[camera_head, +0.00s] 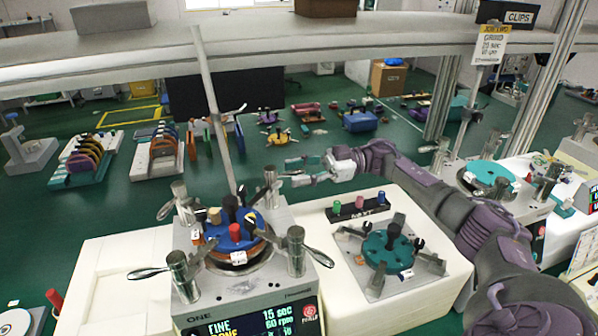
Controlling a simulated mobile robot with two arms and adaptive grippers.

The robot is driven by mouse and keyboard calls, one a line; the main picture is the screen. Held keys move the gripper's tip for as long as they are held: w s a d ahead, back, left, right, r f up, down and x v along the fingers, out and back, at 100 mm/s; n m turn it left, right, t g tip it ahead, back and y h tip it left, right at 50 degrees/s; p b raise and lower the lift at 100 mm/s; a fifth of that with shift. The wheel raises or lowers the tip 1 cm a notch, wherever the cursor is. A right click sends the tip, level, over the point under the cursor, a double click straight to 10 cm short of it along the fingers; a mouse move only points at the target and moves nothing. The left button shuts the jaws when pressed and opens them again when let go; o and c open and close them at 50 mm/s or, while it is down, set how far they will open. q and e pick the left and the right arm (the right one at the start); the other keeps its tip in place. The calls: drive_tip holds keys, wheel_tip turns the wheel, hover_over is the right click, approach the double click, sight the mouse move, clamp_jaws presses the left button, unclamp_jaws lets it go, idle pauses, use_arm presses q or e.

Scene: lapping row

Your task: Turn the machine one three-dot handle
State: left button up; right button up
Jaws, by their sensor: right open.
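Machine one (245,312), labelled ONE, stands at the front centre with a blue round plate (232,232) on top. Several chrome posts with lever handles surround the plate: front left (150,272), front right (318,257), back left (165,210) and back right (259,196). Dot marks on the handles are too small to read, so I cannot tell which has three dots. My right gripper (290,172) is open and empty, just right of the top of the back right post (271,184). Contact is not clear. My left gripper is out of view.
A teal fixture (388,251) and a black rack with coloured pegs (360,208) sit right of machine one. Another machine with a teal plate (489,174) stands further right. A grey overhead beam (260,48) and upright pole (213,115) rise behind.

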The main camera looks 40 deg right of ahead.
wheel_tip(320, 180, up, 10)
idle(0.5)
drive_tip(key=shift+f, duration=0.1)
idle(0.4)
